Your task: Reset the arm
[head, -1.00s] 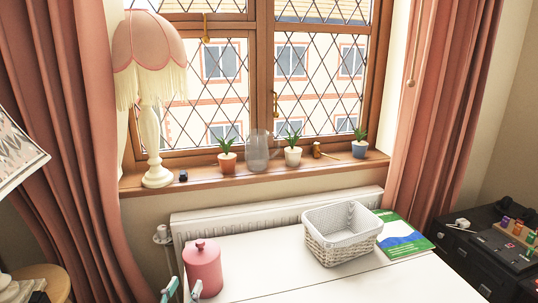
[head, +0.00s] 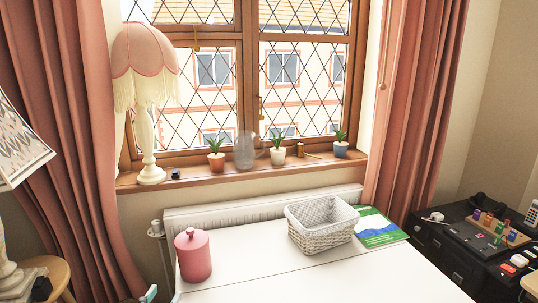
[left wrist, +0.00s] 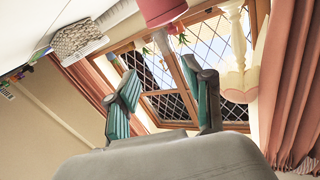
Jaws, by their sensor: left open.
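My left gripper (head: 150,293) shows only as a small teal fingertip at the bottom edge of the head view, just left of the pink lidded pot (head: 193,257). In the left wrist view my left gripper (left wrist: 160,78) has its two teal-padded fingers spread wide apart with nothing between them. That view is tilted, with the pink pot (left wrist: 162,12) at the top beyond the fingers. The rest of the left arm is hidden in the head view. My right gripper is in neither view.
A white table (head: 290,275) holds the pot, a white wicker basket (head: 322,240) and a green-blue book (head: 378,228). Potted plants, a glass jug (head: 244,152) and a lamp (head: 146,60) stand on the windowsill. A black cabinet (head: 445,250) with small items is at right.

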